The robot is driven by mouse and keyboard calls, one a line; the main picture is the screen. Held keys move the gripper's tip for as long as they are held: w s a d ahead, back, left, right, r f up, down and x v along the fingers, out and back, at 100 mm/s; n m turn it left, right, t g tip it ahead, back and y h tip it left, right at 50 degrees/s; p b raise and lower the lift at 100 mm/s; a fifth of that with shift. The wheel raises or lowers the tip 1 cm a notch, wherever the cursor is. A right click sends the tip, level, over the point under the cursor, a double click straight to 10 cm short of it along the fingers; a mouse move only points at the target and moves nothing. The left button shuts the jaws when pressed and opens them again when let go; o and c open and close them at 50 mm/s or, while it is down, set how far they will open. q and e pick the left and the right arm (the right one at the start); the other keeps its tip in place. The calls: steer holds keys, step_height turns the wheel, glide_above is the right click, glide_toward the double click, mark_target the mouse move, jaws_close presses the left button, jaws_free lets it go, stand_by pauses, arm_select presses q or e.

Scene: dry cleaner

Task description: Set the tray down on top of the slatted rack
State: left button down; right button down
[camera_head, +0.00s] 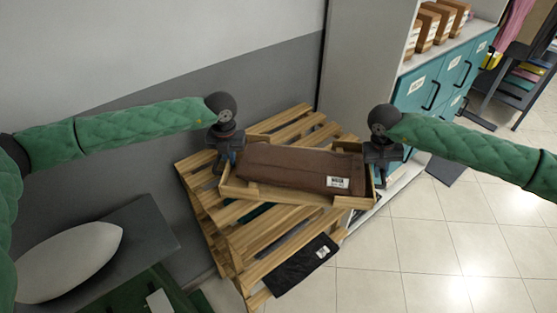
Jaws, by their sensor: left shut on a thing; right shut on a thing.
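A wooden tray (290,195) with a folded brown cloth (300,167) in it shows in the middle of the head view. The cloth has a white label at its right end. The slatted wooden rack (285,262) is under and around the tray in the picture. I cannot tell whether the tray touches the slats or is held above them. My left gripper (225,163) is shut on the tray's left end. My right gripper (381,172) is shut on the tray's right end. The fingertips are partly hidden by the grippers' own bodies.
A black labelled cloth (302,265) lies on the rack's front slats, and a dark green item shows under the tray. A shelf unit with teal drawers (412,88) stands close at the right. A grey wall is behind. Tiled floor (420,250) is open at right.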

arm_select(q)
steer(key=shift+f, duration=0.2)
arm_select(e)
steer(key=shift+f, duration=0.25)
arm_select(q)
steer(key=c, duration=1.6)
jaws_free()
arm_select(e)
steer(key=c, duration=1.5)
jaws_free()
steer(key=shift+o, duration=0.2)
steer(key=shift+a+r, duration=0.1)
steer(key=shift+r, duration=0.45)
arm_select(q)
step_height(320, 180, up, 12)
arm_select(e)
steer(key=v, duration=1)
steer(key=shift+r, duration=0.4)
